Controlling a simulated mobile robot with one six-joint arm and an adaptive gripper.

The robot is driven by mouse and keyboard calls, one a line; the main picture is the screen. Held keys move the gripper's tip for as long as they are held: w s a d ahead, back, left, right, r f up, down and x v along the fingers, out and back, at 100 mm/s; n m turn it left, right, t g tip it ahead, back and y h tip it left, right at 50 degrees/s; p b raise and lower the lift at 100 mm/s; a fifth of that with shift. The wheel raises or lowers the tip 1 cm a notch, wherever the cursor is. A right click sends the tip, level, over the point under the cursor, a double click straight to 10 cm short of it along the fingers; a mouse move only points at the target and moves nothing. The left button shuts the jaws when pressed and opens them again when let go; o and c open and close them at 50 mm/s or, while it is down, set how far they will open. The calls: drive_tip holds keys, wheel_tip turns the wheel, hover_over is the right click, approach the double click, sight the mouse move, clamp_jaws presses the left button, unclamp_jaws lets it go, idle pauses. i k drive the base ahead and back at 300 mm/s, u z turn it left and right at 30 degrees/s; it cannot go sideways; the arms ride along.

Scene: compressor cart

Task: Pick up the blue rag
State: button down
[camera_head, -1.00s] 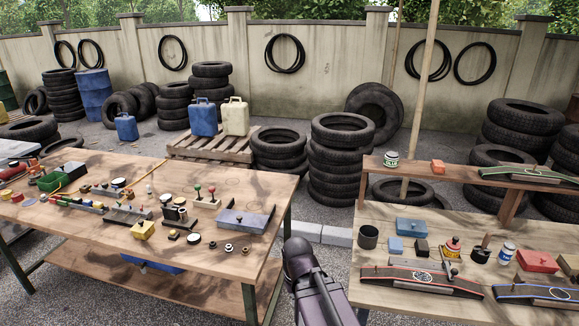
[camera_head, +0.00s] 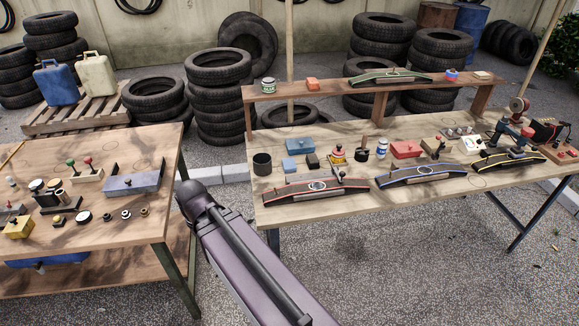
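A small light-blue folded piece (camera_head: 290,166), which looks like the blue rag, lies on the right-hand workbench (camera_head: 345,222). It sits just in front of a flat blue box (camera_head: 298,146), between a dark cup (camera_head: 262,163) and a small dark block (camera_head: 312,161). It is too small to be sure that it is cloth. Part of my own arm shows at the lower middle, left of this bench and apart from it. My gripper is not in view.
A raised wooden shelf (camera_head: 345,94) runs along the bench's back. Red-edged (camera_head: 312,190) and blue-edged (camera_head: 425,174) curved pieces lie near the front. A second cluttered bench (camera_head: 120,232) stands left, with a gap between. Tyre stacks (camera_head: 219,100) stand behind. Gravel in front is clear.

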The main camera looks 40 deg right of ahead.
sight(288, 165)
drive_tip(key=u, duration=0.15)
drive_tip(key=k, duration=0.55)
drive_tip(key=z, duration=1)
drive_tip(key=i, duration=0.7)
drive_tip(key=z, duration=0.1)
